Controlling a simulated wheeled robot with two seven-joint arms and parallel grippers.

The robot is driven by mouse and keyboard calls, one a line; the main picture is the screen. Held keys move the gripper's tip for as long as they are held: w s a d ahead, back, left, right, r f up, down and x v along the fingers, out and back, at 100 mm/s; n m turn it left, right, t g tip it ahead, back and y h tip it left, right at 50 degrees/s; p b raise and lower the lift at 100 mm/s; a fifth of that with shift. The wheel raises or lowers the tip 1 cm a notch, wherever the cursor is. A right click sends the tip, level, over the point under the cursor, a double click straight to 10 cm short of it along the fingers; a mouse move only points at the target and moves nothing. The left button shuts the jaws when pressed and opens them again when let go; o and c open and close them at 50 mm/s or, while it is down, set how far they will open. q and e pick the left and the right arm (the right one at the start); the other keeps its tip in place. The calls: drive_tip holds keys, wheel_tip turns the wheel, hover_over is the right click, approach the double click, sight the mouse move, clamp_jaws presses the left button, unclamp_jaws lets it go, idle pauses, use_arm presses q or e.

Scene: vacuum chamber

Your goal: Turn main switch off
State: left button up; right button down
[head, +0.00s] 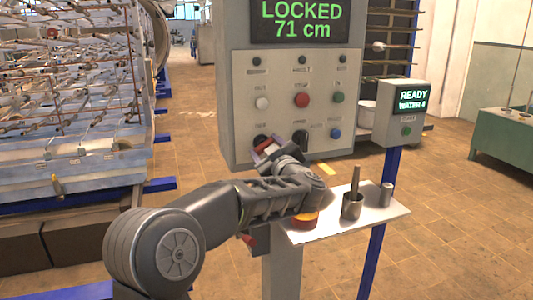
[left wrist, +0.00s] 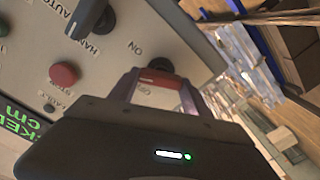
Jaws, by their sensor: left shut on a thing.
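The grey control panel (head: 237,115) stands in front of me, and its bottom-left black knob (head: 259,139) is where the main switch appears to be. My left gripper (head: 266,148) reaches up to this knob and is shut on it. In the left wrist view, the gripper (left wrist: 160,85) faces the panel beside an "ON" label. The dark switch (left wrist: 160,64) shows only as a small part between the fingers, so its exact angle is hidden. My right gripper is not in view.
A black selector marked AUTO and HAND (left wrist: 90,18) and a red button (left wrist: 65,74) are close by. A small shelf (head: 345,228) below the panel holds a metal cup (head: 352,207), a small cylinder (head: 386,194) and an orange-topped round thing (head: 305,220). A "READY" box (head: 402,117) stands right.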

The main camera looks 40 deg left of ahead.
use_arm(q)
drive_tip(key=shift+s+f+n+b, duration=0.15)
drive_tip(key=shift+n+b, duration=1.8)
drive_tip(key=shift+n, duration=1.05)
drive_tip(key=shift+w+f+n+b, duration=0.1)
drive_tip(key=shift+n+b, duration=1.85)
drive_tip(key=shift+n, duration=1.05)
drive_tip(key=o, duration=1.4)
drive_tip(key=shift+c, duration=0.2)
drive_tip(key=shift+s+r, duration=0.1)
